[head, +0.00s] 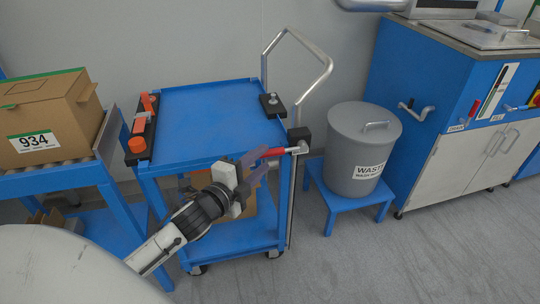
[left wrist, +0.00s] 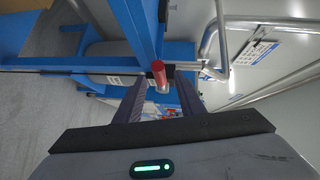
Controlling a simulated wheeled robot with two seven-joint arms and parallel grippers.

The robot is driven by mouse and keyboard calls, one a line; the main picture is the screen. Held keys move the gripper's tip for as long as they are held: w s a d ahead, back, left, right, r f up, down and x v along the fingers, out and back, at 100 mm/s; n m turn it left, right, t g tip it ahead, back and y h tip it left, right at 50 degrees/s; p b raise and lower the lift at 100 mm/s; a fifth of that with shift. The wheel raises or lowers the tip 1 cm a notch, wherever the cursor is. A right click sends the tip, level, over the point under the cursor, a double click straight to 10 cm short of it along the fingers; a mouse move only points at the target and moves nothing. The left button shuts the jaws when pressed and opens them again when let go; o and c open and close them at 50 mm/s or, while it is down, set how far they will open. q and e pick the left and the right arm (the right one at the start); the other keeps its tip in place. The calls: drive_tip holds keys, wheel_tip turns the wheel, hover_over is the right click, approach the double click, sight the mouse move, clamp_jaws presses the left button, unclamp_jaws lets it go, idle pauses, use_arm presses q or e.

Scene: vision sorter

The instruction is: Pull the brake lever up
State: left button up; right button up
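The brake lever has a red grip (head: 268,154) and sits at the right front corner of the blue cart (head: 205,115), by a black block and a thin vertical rod. The grip points left and slightly down, toward my left gripper (head: 258,168). My left gripper is open, with its fingers around or just short of the grip's end. In the left wrist view the red grip (left wrist: 159,76) shows between and beyond the two dark fingertips (left wrist: 160,92). I cannot tell if they touch it. My right gripper is not in view.
A grey waste bin (head: 363,150) on a blue stand is to the cart's right. A box marked 934 (head: 38,115) is on the left conveyor. A blue and grey cabinet (head: 430,150) stands at the right. The cart's metal handle (head: 328,72) rises behind the lever.

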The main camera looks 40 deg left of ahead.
sight(267, 155)
use_arm(q)
drive_tip(key=w, duration=0.5)
drive_tip(key=shift+w+a+f+b, duration=0.1)
drive_tip(key=shift+a+f+b, duration=0.05)
drive_tip(key=shift+f+b, duration=0.25)
clamp_jaws()
